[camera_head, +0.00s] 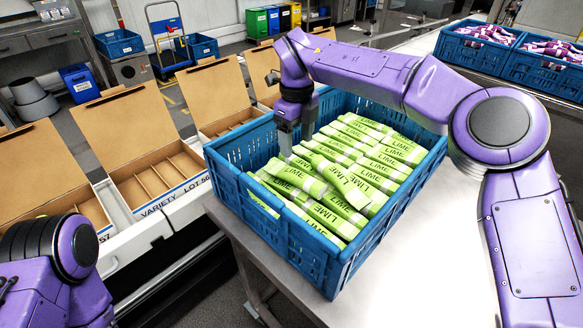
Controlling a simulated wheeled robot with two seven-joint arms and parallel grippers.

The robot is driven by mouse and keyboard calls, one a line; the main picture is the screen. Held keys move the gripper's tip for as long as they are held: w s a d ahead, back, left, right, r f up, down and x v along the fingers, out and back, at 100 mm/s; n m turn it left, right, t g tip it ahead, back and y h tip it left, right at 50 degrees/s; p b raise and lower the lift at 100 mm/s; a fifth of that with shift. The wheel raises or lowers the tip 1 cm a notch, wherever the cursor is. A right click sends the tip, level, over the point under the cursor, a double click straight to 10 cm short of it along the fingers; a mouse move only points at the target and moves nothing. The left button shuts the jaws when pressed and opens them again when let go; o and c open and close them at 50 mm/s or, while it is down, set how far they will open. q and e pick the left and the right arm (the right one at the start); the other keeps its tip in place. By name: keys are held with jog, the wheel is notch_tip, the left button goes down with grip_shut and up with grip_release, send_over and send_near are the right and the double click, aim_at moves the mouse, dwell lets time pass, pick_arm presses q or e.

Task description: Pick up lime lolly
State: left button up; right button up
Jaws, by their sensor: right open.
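Many green lime lollies (352,190) with "LIME" on their wrappers lie in rows in a blue crate (292,247) on the table. My right arm reaches in from the right over the crate. My right gripper (287,150) points down inside the crate's far left part, close above or at the lollies there. It is open and I see no lolly held in it. Whether its fingertips touch a lolly I cannot tell. My left arm shows at the lower left, with its gripper out of the picture.
Open cardboard boxes with dividers, one marked "VARIETY" (158,182), stand in a row left of the crate. Blue crates of purple-wrapped lollies (548,68) stand at the upper right. The bare white table (425,270) is clear in front and right of the lime crate.

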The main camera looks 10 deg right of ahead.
aim_at(297, 173)
jog(key=s+f, duration=0.3)
jog(key=shift+s+f+p, duration=0.2)
jog(key=shift+f+p, duration=0.05)
jog(key=shift+p, duration=0.1)
jog(key=f, duration=0.1)
jog(key=w+f, duration=0.1)
jog(key=f, duration=0.1)
jog(key=w+f, duration=0.1)
jog(key=f, duration=0.1)
jog(key=shift+w+a+f+p, duration=0.1)
jog(key=shift+w+f+p, duration=0.1)
jog(key=shift+p, duration=0.15)
jog(key=shift+s+r, duration=0.2)
jog(key=shift+s, duration=0.1)
jog(key=shift+s+r, duration=0.15)
jog(key=shift+s, duration=0.05)
jog(key=shift+c, duration=1.2)
pick_arm(q)
jog(key=shift+s+r, duration=0.75)
jog(key=shift+s, duration=0.25)
pick_arm(e)
jog(key=shift+w, duration=0.1)
jog(key=c, duration=0.9)
